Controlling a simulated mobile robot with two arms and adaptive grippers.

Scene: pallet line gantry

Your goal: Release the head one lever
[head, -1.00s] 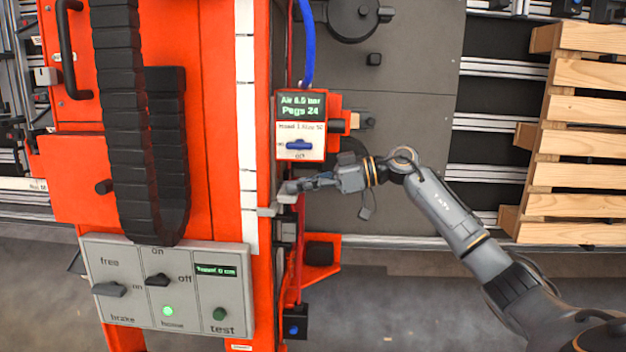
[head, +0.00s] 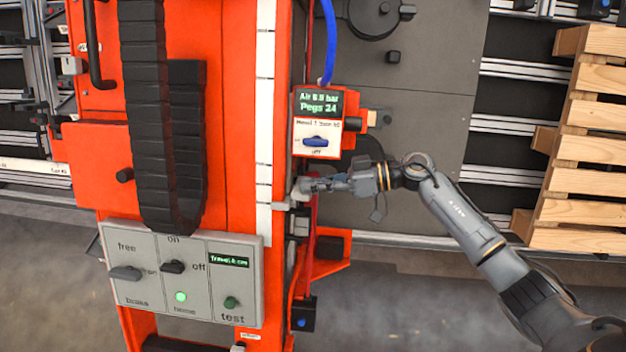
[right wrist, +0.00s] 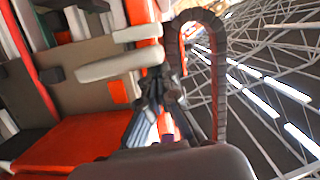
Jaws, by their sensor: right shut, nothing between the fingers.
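The head one lever (head: 317,142) is a blue handle lying about level on the white plate of a small orange box. The plate has a small label above the lever and "off" below it. My right gripper (head: 303,188) is below this box, beside the orange column, with its fingers shut and empty. It is apart from the blue lever in the head view. In the right wrist view, the dark fingers are near the middle and a pale bar shows beyond them; I cannot tell whether they touch it. My left gripper is out of view.
A display (head: 319,102) sits above the lever and a blue hose (head: 328,45) rises behind it. A grey control panel (head: 185,275) with knobs is at lower left. A black cable chain (head: 150,110) hangs on the orange column. A wooden pallet (head: 590,150) stands at right.

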